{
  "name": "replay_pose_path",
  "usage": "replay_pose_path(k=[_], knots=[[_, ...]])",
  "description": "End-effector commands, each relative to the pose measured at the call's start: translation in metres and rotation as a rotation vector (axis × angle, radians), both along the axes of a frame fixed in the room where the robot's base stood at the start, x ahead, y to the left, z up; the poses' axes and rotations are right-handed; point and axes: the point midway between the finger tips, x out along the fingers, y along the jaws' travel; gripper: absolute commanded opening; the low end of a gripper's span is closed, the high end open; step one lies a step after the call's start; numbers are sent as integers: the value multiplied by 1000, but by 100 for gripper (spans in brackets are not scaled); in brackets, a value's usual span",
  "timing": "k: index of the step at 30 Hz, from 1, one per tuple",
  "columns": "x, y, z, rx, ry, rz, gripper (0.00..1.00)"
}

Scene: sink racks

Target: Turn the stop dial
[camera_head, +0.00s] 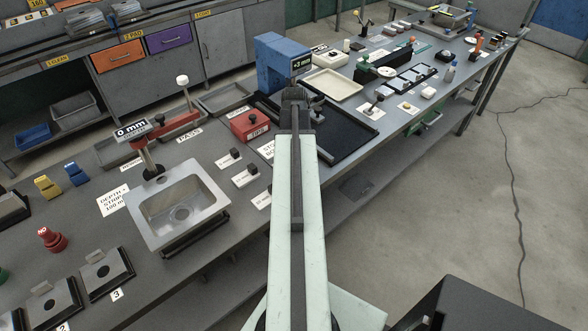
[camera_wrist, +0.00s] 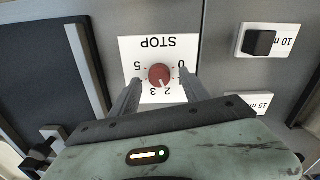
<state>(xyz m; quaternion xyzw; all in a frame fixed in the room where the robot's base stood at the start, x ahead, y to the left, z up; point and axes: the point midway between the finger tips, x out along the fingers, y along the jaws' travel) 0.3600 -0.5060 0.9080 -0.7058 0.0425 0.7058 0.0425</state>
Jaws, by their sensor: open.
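The stop dial (camera_wrist: 160,75) is a small round red knob on a white plate marked STOP, with numbers around it, in the wrist view. A small pale mark on its lower side points down toward the 2 and 3. My gripper (camera_wrist: 161,87) is open, with one finger on each side just below the dial. I cannot tell whether the fingers touch it or how high they are above the plate. In the head view my gripper (camera_head: 297,97) is over the bench, and the arm hides the dial.
A block with a black knob and a 10 label (camera_wrist: 260,42) stands right of the dial in the wrist view. A dark tray (camera_wrist: 40,70) lies to the left. In the head view a blue machine (camera_head: 272,62) with a +2 mm display stands behind the gripper, and a sink (camera_head: 205,195) left.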

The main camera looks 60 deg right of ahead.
Motion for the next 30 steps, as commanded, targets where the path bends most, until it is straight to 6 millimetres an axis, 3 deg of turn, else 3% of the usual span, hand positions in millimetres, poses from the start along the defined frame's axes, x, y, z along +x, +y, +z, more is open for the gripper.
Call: replay_pose_path(k=[2, 10, 16, 18, 30], knots=[[0, 0, -13, 0, 0, -1, 54], [-1, 0, -10, 0, 0, -1, 54], [-1, -1, -10, 0, 0, -1, 0], [-4, 8, -10, 0, 0, -4, 0], [0, 1, -10, 4, 1, -104, 0]])
